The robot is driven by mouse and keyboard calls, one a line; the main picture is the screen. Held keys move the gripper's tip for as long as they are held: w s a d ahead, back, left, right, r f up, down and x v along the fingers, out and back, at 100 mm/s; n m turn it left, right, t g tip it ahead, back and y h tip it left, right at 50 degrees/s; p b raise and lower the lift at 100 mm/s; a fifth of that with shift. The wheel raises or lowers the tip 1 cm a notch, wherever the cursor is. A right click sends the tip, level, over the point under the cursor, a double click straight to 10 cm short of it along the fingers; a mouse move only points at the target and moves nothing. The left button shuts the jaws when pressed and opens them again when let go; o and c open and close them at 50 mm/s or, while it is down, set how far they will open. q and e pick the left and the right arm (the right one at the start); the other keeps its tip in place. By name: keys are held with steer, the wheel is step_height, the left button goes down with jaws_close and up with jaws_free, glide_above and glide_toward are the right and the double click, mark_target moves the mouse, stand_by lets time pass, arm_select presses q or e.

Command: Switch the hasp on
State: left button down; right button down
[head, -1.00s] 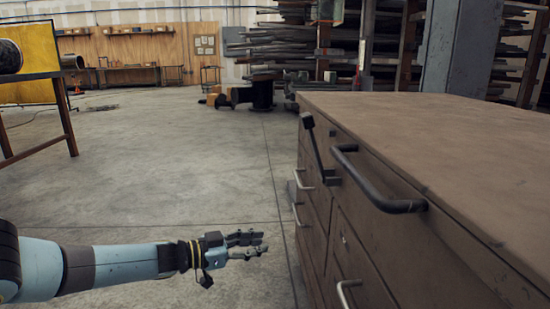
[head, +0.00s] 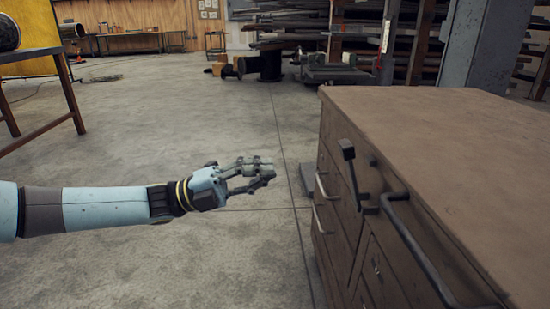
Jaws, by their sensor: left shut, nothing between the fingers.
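The hasp (head: 352,172) is a dark lever on the front face of the brown cabinet (head: 440,130), near its top edge. It stands nearly upright, with a block-like knob at its upper end and its lower end at a small bracket. My left gripper (head: 268,172) is to the left of the hasp, in free air over the floor, with a clear gap to the cabinet. Its fingers are shut with nothing between them. My right gripper is not in view.
A dark bar handle (head: 415,248) sticks out from the cabinet just right of the hasp. Smaller drawer handles (head: 320,187) sit lower left. The concrete floor (head: 190,120) left of the cabinet is clear. A table (head: 62,85) stands at far left.

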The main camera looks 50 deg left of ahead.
mark_target(340, 149)
arm_select(q)
steer(key=b+x, duration=0.2)
steer(key=x, duration=1)
steer(key=shift+f, duration=0.1)
